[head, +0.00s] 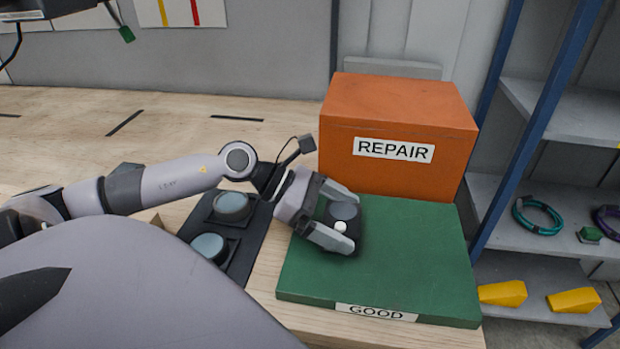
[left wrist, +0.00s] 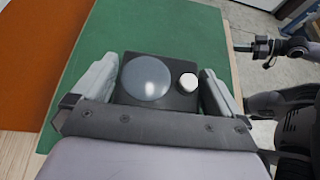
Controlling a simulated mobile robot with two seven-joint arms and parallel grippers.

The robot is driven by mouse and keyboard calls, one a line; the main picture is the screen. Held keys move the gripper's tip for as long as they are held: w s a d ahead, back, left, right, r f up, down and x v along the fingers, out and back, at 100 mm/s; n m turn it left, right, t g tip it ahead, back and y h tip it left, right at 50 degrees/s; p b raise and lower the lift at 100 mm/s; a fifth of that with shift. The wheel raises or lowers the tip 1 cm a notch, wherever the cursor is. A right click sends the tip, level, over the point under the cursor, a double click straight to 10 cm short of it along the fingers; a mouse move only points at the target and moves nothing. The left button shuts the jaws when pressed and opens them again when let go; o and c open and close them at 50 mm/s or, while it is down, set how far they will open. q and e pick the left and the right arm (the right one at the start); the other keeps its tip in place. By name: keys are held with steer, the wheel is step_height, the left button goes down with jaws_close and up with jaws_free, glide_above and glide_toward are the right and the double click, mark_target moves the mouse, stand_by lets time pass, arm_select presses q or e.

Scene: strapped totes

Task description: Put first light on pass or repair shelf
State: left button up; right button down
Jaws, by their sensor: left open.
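A light with a dark square base, a grey dome and a small white button (head: 343,212) is on the green platform labelled GOOD (head: 410,265). My left gripper (head: 338,220) is open around it, one finger on each side. In the left wrist view the light (left wrist: 150,80) lies between the two spread fingers (left wrist: 160,90), with green surface beyond it. The orange box labelled REPAIR (head: 400,115) stands behind the green platform. Part of what looks like my right arm shows at the right edge of the left wrist view; its fingers cannot be made out.
A black tray (head: 250,245) left of the green platform holds two more lights (head: 231,205), (head: 209,247). A shelf rack with blue posts (head: 545,110) stands at the right, with yellow blocks (head: 503,293) and a teal ring (head: 537,216). The wooden table (head: 60,150) is largely clear behind my arm.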

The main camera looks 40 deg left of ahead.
arm_select(q)
steer(key=v, duration=1.1)
steer(key=shift+s+a, duration=0.2)
steer(key=shift+a, duration=0.1)
steer(key=shift+r, duration=0.15)
stand_by(0.4)
